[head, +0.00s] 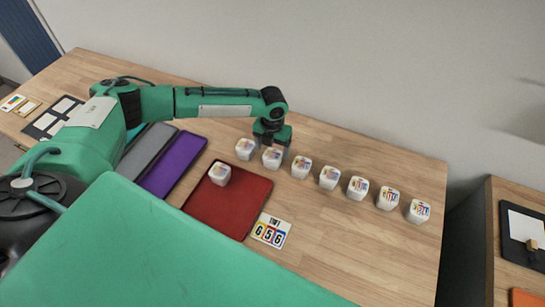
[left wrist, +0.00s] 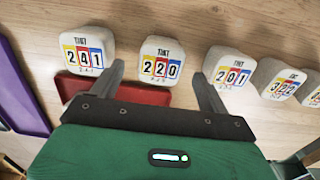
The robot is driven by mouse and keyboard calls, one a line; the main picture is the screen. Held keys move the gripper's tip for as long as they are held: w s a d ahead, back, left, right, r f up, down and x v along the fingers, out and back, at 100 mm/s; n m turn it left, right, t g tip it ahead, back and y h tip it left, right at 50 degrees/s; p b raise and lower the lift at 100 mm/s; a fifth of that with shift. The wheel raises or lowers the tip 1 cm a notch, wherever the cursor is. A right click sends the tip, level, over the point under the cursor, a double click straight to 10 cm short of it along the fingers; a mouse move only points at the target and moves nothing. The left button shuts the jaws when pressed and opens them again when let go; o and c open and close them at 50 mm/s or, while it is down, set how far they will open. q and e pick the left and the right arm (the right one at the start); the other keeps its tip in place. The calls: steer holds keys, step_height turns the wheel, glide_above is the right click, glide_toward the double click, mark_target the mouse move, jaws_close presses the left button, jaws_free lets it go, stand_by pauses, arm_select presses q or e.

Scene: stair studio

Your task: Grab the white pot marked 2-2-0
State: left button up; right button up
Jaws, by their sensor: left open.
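The white pot marked 2-2-0 (left wrist: 160,62) is centred in the left wrist view, its label facing up. In the head view it appears to be the second pot from the left in the row (head: 272,158). My left gripper (left wrist: 157,76) is open and empty, with one finger on each side of the pot in the picture. In the head view the left gripper (head: 271,142) is right over that pot and hides part of it. I cannot tell whether the fingers touch it. My right gripper does not show.
Pots marked 2-4-1 (left wrist: 87,50) and 2-0-1 (left wrist: 230,68) stand close on either side. More pots continue rightward. A red tray (head: 225,205) holds one white pot (head: 220,174). A 6-5-6 card (head: 271,231) and purple tray (head: 172,165) lie nearby.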

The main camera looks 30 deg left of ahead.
mark_target(273, 154)
arm_select(q)
step_height(273, 154, down, 3)
steer(key=shift+f+p, duration=0.15)
steer(key=shift+p, duration=0.65)
steer(key=shift+f, duration=0.5)
steer(key=c, duration=1.1)
steer(key=shift+r, duration=0.1)
